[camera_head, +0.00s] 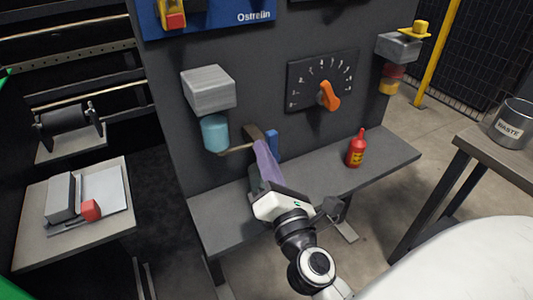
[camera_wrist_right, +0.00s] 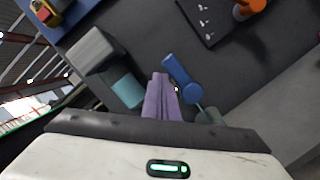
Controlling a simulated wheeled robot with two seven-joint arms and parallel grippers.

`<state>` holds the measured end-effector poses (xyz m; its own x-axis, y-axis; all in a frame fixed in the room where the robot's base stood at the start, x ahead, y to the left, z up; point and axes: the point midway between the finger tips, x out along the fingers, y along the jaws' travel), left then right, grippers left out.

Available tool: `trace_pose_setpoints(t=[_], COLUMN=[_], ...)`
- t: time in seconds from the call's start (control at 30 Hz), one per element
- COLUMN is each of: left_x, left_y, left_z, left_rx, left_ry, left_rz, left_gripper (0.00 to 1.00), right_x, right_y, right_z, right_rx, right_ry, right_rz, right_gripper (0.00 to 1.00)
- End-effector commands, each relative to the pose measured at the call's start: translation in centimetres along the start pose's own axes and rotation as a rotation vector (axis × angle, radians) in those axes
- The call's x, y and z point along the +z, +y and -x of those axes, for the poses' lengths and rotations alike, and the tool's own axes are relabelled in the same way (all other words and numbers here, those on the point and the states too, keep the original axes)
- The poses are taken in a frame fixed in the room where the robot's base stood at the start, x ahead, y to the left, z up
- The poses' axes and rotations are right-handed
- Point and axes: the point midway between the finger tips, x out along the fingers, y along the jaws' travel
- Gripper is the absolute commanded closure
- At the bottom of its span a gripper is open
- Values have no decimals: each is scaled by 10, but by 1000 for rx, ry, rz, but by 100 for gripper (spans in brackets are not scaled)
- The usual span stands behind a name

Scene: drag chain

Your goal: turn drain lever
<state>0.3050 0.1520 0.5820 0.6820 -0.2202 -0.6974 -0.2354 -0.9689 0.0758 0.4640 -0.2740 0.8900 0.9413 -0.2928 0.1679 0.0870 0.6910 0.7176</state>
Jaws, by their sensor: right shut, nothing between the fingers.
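The blue drain lever (camera_head: 272,142) is on the dark panel above the grey shelf, partly hidden behind my right gripper in the head view. In the right wrist view the lever (camera_wrist_right: 176,70) shows as a long blue handle slanting down to a round blue hub. My right gripper (camera_head: 261,145) has purple fingers, shut with nothing between them. Its fingertips (camera_wrist_right: 160,76) are just left of the lever in both views; I cannot tell whether they touch it. My left gripper is not in view.
A grey block with a teal cylinder (camera_head: 215,133) under it is left of the gripper. An orange dial knob (camera_head: 329,96) is on the panel to the right. A red bottle (camera_head: 356,148) stands on the grey shelf (camera_head: 395,155).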

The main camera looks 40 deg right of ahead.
Motion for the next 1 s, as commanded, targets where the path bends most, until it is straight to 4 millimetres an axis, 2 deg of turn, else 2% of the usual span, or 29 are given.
trace_pose_setpoints(t=[0.37, 0.6, 0.8, 1.0], left_x=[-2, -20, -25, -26], left_y=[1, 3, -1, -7], left_z=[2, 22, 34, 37], left_rx=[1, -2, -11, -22], left_ry=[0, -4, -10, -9], left_rz=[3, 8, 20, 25], left_gripper=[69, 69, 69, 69], right_x=[6, 35, 57, 68], right_y=[4, 34, 61, 72], right_z=[-1, -9, -14, -17], right_rx=[0, 1, 2, 1], right_ry=[-6, -7, -3, -2], right_rz=[1, 0, -1, 1], right_gripper=[100, 100, 100, 100])
